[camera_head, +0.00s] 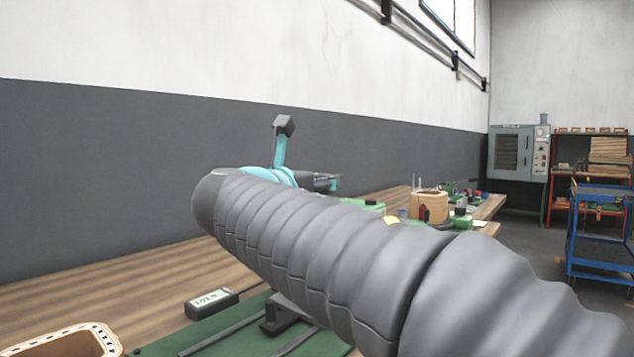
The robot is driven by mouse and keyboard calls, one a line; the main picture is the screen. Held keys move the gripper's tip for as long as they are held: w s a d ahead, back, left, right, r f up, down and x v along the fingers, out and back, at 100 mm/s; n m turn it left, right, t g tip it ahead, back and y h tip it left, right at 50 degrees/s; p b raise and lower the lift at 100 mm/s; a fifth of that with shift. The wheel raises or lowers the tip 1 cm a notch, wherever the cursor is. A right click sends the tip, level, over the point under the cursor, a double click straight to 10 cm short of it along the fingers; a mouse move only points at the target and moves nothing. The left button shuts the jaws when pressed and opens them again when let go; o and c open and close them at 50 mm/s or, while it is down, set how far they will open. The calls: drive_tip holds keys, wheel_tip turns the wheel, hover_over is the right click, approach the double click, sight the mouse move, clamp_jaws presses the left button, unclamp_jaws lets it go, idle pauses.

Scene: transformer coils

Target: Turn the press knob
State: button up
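I cannot make out a press knob for certain. A teal upright part with a black, knob-like top (283,127) rises behind the far end of my ribbed grey arm. Its lower part is hidden by the arm, and I cannot tell whether it belongs to a press. A dark grey part with a teal edge (325,182) sticks out to its right, too small and covered to identify. My arm crosses the view from lower right to centre left and hides much of the bench. I cannot make out my gripper or its fingers.
A wooden bench (165,277) bears a green mat (185,338), a small display box (211,302) and a pale open container (65,342). A wooden coil-like cylinder (429,206) stands farther along. A grey cabinet (517,155), red shelf and blue cart (600,225) stand at the back right.

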drive_tip(key=n+y, duration=0.1)
drive_tip(key=y, duration=0.1)
drive_tip(key=n+t+y, duration=0.1)
drive_tip(key=n+y, duration=0.1)
drive_tip(key=shift+d, duration=0.2)
drive_tip(key=shift+n+t+y+p, duration=0.5)
drive_tip(key=shift+n+y, duration=1)
drive_tip(key=shift+y, duration=1)
drive_tip(key=shift+a+y, duration=0.1)
drive_tip(key=shift+y, duration=0.2)
drive_tip(key=o, duration=1.2)
drive_tip(key=shift+s, duration=0.1)
drive_tip(key=s, duration=0.8)
drive_tip(key=s+d, duration=0.1)
drive_tip(key=s, duration=0.2)
drive_tip(key=shift+s+d, duration=0.1)
drive_tip(key=shift+s, duration=0.3)
